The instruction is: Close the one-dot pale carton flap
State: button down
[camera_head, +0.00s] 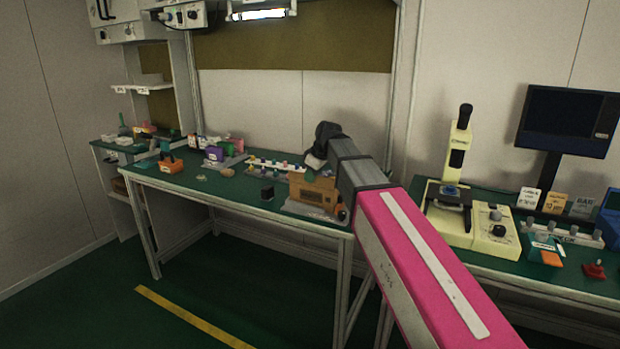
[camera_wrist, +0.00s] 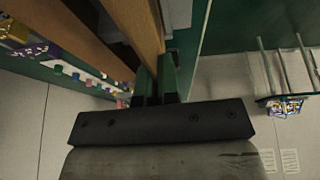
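The brown carton (camera_head: 313,194) stands on the green bench near its front right edge, partly behind my arm. My gripper (camera_head: 322,148) is at the carton's top, at its right side as pictured. I see no dot mark, and cannot tell which panel is the one-dot flap.
An orange bin (camera_head: 171,165) is farther left. A cream microscope (camera_head: 455,190) and a monitor (camera_head: 567,119) stand on the right bench.

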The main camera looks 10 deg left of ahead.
jog(key=g, duration=0.1)
jog(key=w+g+y, duration=0.1)
jog(key=g, duration=0.2)
jog(key=shift+w+d+m, duration=0.25)
jog(key=shift+w+m, duration=0.15)
jog(key=shift+w+d+f+m+g+y, duration=0.1)
jog(key=shift+w+f+m+g+y, duration=0.15)
jog(key=shift+g+y, duration=0.5)
jog(key=shift+w+d+f+m+g+y, duration=0.15)
jog(key=shift+f+m+g+y, duration=0.15)
jog(key=shift+g, duration=0.85)
jog(key=shift+r, duration=0.1)
